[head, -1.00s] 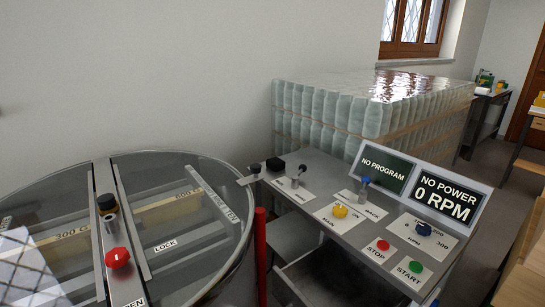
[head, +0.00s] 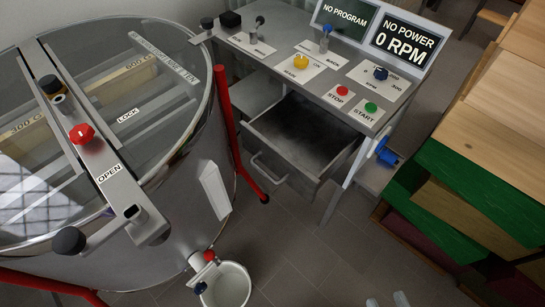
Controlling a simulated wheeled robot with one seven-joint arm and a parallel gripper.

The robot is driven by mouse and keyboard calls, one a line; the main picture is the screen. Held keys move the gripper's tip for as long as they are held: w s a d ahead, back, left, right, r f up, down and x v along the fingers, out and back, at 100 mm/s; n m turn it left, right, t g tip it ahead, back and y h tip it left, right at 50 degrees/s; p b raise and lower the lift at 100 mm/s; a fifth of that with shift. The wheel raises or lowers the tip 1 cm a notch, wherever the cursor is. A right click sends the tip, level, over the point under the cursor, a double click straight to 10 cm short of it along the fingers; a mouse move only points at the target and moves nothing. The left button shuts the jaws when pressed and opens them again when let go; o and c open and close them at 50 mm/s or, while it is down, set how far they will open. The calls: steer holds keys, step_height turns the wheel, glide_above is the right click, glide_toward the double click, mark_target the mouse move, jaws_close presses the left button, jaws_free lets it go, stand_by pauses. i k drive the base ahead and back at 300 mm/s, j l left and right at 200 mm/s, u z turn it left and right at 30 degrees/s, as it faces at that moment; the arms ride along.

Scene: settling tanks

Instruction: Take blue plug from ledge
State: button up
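The blue plug (head: 386,155) is at the right side of the control desk, just above a small grey ledge (head: 374,178) low beside the desk's leg. It looks like a short blue cylinder with a narrower end; whether it rests on the ledge or sits against the desk side, I cannot tell. Two pale fingertips of my gripper (head: 386,301) show at the bottom edge, with a gap and nothing visible between them. The rest of my gripper is out of frame. It is well below the plug in the picture, not touching it.
The control desk (head: 325,75) has an open empty drawer (head: 300,135) and screens reading NO POWER. A round steel tank (head: 190,165) with a glass lid stands left, a white bucket (head: 228,287) under its tap. Green and wooden boxes (head: 465,165) stand right. Floor between is clear.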

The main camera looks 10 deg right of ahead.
mark_target(387, 154)
steer(key=i+j+z, duration=0.15)
steer(key=j+z, duration=0.25)
steer(key=i+j+z, duration=0.1)
steer(key=j+z, duration=0.7)
steer(key=i+j, duration=0.05)
